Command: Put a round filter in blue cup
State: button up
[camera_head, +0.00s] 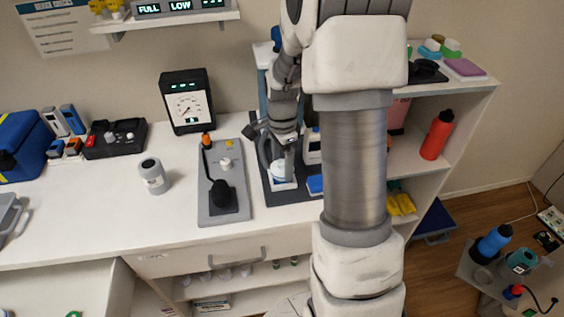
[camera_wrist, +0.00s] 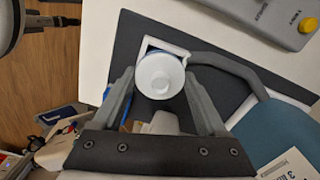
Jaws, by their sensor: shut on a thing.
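My gripper (camera_wrist: 160,88) has a finger on each side of a round white piece (camera_wrist: 160,75), shaped like a shallow bowl, and is shut on it. This looks like the round filter. Blue shows around the edge of the white piece, and I cannot tell whether it is the blue cup beneath it. A white square frame is around it, over a dark mat (camera_wrist: 130,40). In the head view my gripper (camera_head: 284,150) points down above the white piece (camera_head: 281,173) on the dark mat, partly hiding it.
A grey panel with a black handle (camera_head: 228,203) lies just left of the mat. A white canister (camera_head: 153,176) and a dial gauge (camera_head: 188,102) stand further left. A shelf with a red bottle (camera_head: 437,135) is at right. The counter front is clear.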

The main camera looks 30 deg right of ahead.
jog(key=shift+f+b, duration=0.3)
jog(key=shift+f, duration=0.25)
jog(key=o, duration=1.2)
jog(key=shift+o, duration=0.2)
jog(key=shift+r, duration=0.15)
notch_tip(320, 180, up, 17)
jog(key=p, duration=0.2)
jog(key=shift+r, duration=0.15)
